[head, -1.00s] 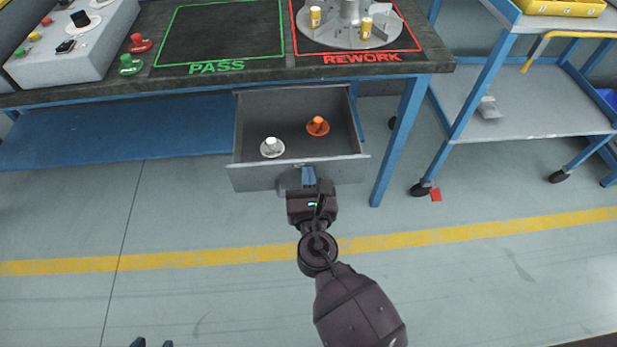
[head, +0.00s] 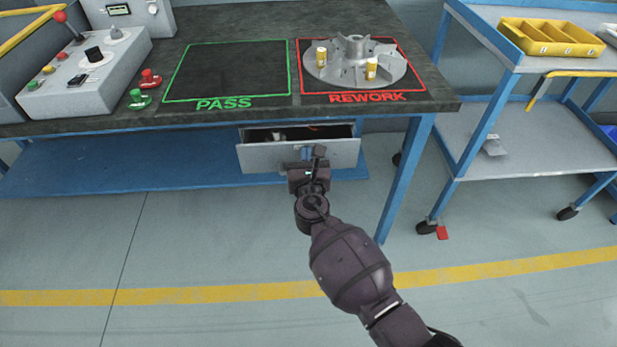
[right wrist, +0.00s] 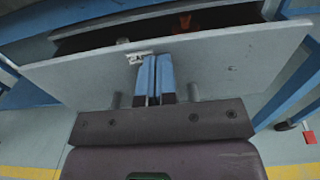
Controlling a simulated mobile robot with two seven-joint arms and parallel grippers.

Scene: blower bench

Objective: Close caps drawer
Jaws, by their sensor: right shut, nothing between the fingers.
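The caps drawer (head: 265,157) hangs under the bench top and is open by a narrow gap. Its grey front also fills much of the right wrist view (right wrist: 225,62). Through the gap a white cap (head: 279,136) and part of an orange cap (right wrist: 185,21) show. My right gripper (head: 307,153) is at the drawer front, its blue fingers (right wrist: 156,75) shut together with nothing between them. The fingertips appear to touch or nearly touch the front, by the small label plate. My left gripper is not in view.
On the bench top (head: 225,30), a finned impeller (head: 352,62) with yellow pieces sits in the red REWORK square. The green PASS square (head: 228,70) is empty. A control box (head: 85,75) stands at left. A blue cart (head: 530,140) stands at right. A bench leg (head: 405,180) is right of the drawer.

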